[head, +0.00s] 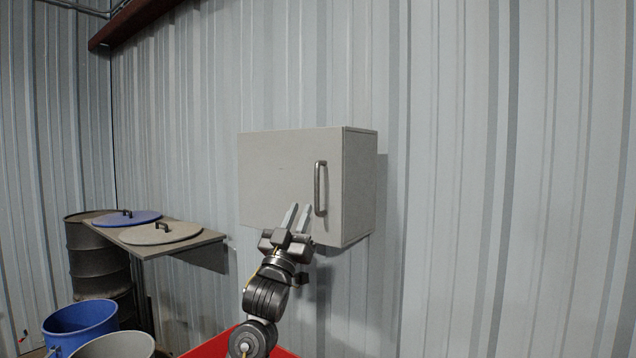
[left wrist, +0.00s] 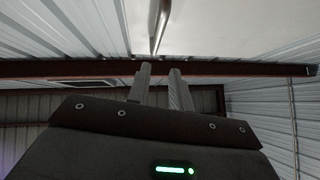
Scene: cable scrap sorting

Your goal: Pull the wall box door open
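The grey wall box (head: 360,190) hangs on the corrugated wall. Its door (head: 275,165) appears closed. A dark vertical bar handle (head: 320,188) sits near the door's right edge. My left gripper (head: 297,207) is in front of the door's lower part, just left of the handle's lower end in the head view. Its two fingers are apart with nothing seen between them. In the left wrist view the handle (left wrist: 158,28) shows just beyond the fingertips (left wrist: 159,69), roughly in line with the gap; no contact is visible. My right gripper is not in view.
A shelf (head: 200,243) left of the box carries a blue lid (head: 127,218) and a beige lid (head: 160,234). Below are a dark drum (head: 97,260), a blue bin (head: 80,325), a grey bin (head: 115,346) and a red container (head: 210,346). Space right of the box is clear.

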